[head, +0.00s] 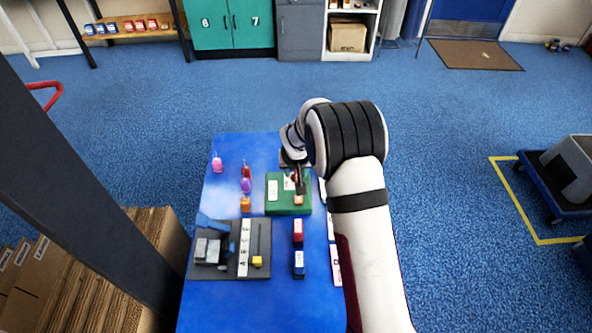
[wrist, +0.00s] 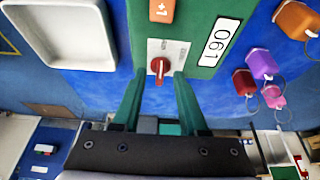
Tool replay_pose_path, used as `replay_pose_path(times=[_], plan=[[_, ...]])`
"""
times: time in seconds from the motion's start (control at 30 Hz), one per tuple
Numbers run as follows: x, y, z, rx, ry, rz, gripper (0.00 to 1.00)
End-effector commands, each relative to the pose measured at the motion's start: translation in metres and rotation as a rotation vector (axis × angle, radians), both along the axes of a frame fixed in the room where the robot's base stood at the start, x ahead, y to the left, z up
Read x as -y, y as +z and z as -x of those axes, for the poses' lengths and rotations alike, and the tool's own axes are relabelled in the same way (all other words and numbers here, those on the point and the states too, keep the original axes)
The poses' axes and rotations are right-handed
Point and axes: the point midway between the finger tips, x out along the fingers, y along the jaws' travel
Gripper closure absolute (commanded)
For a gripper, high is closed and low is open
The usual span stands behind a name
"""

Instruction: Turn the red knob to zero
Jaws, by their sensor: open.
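The red knob (wrist: 160,68) sits on a white dial plate (wrist: 170,52) on a green box (wrist: 203,10). In the wrist view its narrow grip points roughly up and down the picture; the small dial markings are too blurred to read. In the head view the green box (head: 287,207) stands on the blue table, and my arm partly hides the knob. My gripper (wrist: 155,85) is open, with its two green fingers on either side of the knob's lower end. I cannot tell whether either finger touches it.
An orange block with a white plus (wrist: 162,10) and a label reading 061 (wrist: 220,41) are on the green box. Several coloured tags with rings (wrist: 262,64) lie beside it. A white tray (wrist: 60,34) is on the other side. A grey fixture (head: 230,273) stands nearer on the table.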

Motion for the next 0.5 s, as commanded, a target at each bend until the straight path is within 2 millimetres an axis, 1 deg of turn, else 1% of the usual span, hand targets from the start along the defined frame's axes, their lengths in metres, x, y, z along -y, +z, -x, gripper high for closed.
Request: replay_pose_path(times=[0.03,0.07,0.2,0.27,0.3,0.5], plan=[[0.0,0.0001,0.0,0.0,0.0,0.0,0.57],[0.0,0.0002,0.0001,0.0,0.0,0.0,0.61],[-0.0001,0.0003,0.0002,0.0,0.0,0.0,0.86],[-0.0001,0.0004,0.0002,0.0,0.0,0.0,0.97],[-0.0001,0.0003,0.0002,0.0,0.0,0.0,1.0],[-0.0001,0.0005,0.0003,0.0,0.0,0.0,1.0]])
